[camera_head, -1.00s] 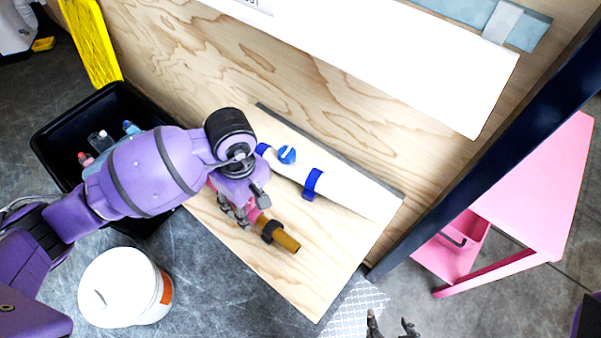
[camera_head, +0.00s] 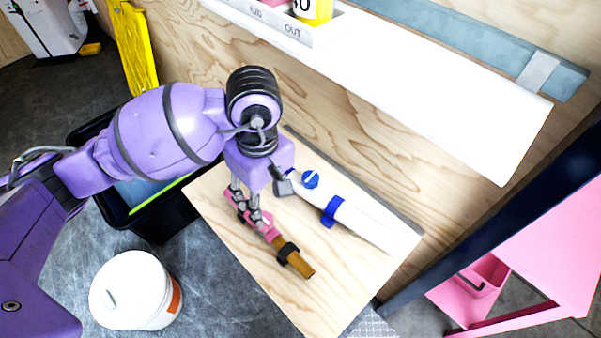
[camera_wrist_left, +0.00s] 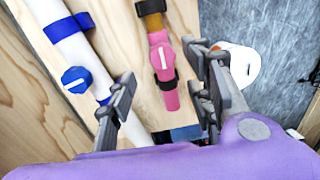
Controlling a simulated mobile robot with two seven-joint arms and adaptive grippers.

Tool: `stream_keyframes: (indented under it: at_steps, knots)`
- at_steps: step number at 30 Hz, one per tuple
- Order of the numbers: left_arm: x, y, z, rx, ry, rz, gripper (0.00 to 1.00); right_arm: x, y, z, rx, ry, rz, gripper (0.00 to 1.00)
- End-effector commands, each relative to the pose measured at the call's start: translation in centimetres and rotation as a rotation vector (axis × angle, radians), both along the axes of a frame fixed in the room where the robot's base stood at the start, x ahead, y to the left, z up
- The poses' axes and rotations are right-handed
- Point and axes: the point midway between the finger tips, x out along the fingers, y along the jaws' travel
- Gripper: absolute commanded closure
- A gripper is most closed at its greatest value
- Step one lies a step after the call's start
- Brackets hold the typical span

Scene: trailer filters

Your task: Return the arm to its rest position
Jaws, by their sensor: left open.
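My left arm comes in from the left, and its gripper (camera_head: 250,215) points down over the wooden board. In the left wrist view the gripper (camera_wrist_left: 160,90) is open. A pink fitting with a white-marked valve handle (camera_wrist_left: 162,58) lies between its spread fingers in that view; I cannot tell if they touch it. The fitting sits on a brown pipe (camera_head: 300,266) with a black clamp. Beside it runs a white pipe (camera_head: 362,226) with blue clamps and a blue valve knob (camera_head: 311,179). My right gripper is not in view.
A white shelf (camera_head: 430,105) with a yellow container (camera_head: 313,10) juts out above the board. A black bin (camera_head: 158,222) stands below my left arm, with a white bucket (camera_head: 128,288) in front. A dark post (camera_head: 480,225) and pink table (camera_head: 560,260) stand right.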

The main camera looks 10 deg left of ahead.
Motion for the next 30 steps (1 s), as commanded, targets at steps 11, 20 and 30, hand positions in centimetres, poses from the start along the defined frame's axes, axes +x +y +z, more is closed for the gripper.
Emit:
stream_keyframes:
  at_steps: [11,20,30]
  knots:
    - [-0.1,0.0,0.8,0.0,0.002,0.0,0.52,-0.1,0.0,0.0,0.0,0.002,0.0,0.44]
    - [-0.1,-0.1,0.7,-0.002,0.003,0.0,0.52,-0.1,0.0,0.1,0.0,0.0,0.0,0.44]
    - [-10.2,-11.2,0.0,-0.494,0.404,0.236,0.52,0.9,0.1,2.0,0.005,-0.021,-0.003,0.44]
